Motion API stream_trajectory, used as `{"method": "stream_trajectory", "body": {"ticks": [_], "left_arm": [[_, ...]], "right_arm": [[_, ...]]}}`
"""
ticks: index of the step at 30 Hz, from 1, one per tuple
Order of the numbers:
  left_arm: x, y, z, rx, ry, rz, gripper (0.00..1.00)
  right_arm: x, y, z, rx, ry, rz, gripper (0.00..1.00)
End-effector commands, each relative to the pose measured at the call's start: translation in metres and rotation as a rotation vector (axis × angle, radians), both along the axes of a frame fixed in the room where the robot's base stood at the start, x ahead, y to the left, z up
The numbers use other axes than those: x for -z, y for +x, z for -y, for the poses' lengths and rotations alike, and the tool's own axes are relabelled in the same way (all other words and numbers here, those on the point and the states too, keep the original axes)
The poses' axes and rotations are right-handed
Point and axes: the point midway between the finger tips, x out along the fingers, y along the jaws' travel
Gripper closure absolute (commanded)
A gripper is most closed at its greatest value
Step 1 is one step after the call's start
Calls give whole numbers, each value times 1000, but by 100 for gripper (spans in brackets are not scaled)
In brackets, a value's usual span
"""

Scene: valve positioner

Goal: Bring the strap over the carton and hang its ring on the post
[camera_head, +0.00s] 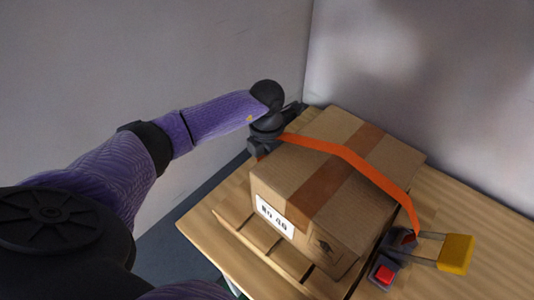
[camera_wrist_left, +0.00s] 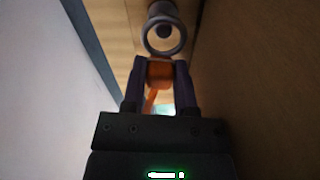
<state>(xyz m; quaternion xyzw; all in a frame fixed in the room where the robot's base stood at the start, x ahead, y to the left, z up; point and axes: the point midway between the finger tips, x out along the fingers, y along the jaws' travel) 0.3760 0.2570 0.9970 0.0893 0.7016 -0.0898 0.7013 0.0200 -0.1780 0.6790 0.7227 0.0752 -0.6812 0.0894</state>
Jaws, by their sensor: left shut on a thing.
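The orange strap (camera_head: 345,153) runs from the buckle (camera_head: 402,243) at the right, over the top of the carton (camera_head: 310,180), to my left gripper (camera_head: 262,146) at the carton's left side. In the left wrist view my left gripper (camera_wrist_left: 159,76) is shut on the orange strap end (camera_wrist_left: 159,72). The grey ring (camera_wrist_left: 150,46) sticks out beyond the fingertips. A grey, round-ended post (camera_wrist_left: 162,10) shows at and behind the ring; I cannot tell whether the ring is around it. The arm and gripper hide ring and post in the head view. My right gripper is not in view.
The carton stands on a wooden pallet (camera_head: 232,222) on a wooden table (camera_head: 465,205). A yellow handle (camera_head: 456,254) and a red button (camera_head: 384,274) are at the buckle. Grey walls (camera_head: 420,70) close off the back and left. In the left wrist view the carton side (camera_wrist_left: 255,90) is close.

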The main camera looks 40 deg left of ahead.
Motion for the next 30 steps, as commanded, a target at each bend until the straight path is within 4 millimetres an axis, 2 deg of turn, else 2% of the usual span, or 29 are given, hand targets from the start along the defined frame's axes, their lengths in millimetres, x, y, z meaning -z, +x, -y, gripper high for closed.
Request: {"method": "stream_trajectory", "body": {"ticks": [30], "left_arm": [[26, 0, 0, 0, 0, 0, 100]], "right_arm": [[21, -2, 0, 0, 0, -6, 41]]}}
